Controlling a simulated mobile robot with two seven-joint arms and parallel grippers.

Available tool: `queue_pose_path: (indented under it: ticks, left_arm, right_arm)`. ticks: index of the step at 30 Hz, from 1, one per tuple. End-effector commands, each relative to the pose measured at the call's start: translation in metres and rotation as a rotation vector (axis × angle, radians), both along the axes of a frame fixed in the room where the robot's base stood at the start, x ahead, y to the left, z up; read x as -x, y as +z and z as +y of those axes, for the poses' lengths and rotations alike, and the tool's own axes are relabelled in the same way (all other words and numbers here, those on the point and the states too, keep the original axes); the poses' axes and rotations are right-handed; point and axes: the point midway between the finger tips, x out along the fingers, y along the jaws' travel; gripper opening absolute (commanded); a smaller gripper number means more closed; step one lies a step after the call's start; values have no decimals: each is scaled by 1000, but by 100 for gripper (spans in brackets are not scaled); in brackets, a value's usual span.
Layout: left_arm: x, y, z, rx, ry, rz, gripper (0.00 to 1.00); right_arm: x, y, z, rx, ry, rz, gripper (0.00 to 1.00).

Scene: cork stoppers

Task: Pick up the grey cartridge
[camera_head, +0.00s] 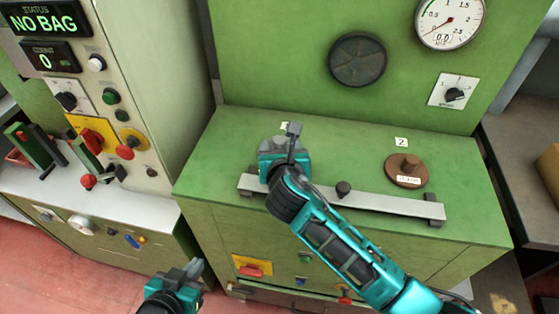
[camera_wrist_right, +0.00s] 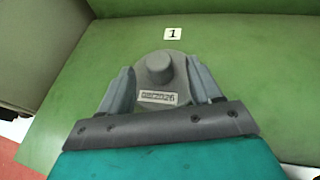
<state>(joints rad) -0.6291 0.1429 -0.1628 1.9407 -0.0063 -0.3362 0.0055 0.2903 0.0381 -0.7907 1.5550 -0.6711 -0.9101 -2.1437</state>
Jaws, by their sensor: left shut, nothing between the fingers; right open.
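The grey cartridge (camera_wrist_right: 163,97) shows in the right wrist view. It is a round grey disc with a raised knob and a small printed label, lying on the green machine top near the label marked 1 (camera_wrist_right: 173,34). My right gripper (camera_wrist_right: 160,72) is open, with one finger on each side of the cartridge in that view; I cannot tell if they touch it. In the head view my right gripper (camera_head: 292,136) hides the cartridge. My left gripper (camera_head: 193,268) is shut and empty, low in front of the machines.
A brown cartridge (camera_head: 406,171) lies near the label marked 2 (camera_head: 401,142). A metal bar (camera_head: 385,204) with a black knob (camera_head: 343,188) runs along the front of the green top (camera_head: 240,140). A gauge panel stands behind. A control cabinet stands at left.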

Motion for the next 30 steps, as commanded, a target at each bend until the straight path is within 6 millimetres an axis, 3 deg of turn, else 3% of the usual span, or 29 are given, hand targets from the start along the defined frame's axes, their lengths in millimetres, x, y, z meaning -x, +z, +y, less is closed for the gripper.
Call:
queue_pose_path:
  ticks: [7, 17, 30]
  left_arm:
    - [0, -10, 0, 0, 0, 0, 0]
    - [-1, -9, 0, 1, 0, -3, 0]
    - [-4, -8, 0, 0, 0, -8, 0]
  right_arm:
    - [-31, -12, 4, 0, 0, -1, 64]
    - [-38, -14, 4, 0, 1, 0, 64]
    - [-37, -14, 4, 0, 1, 0, 23]
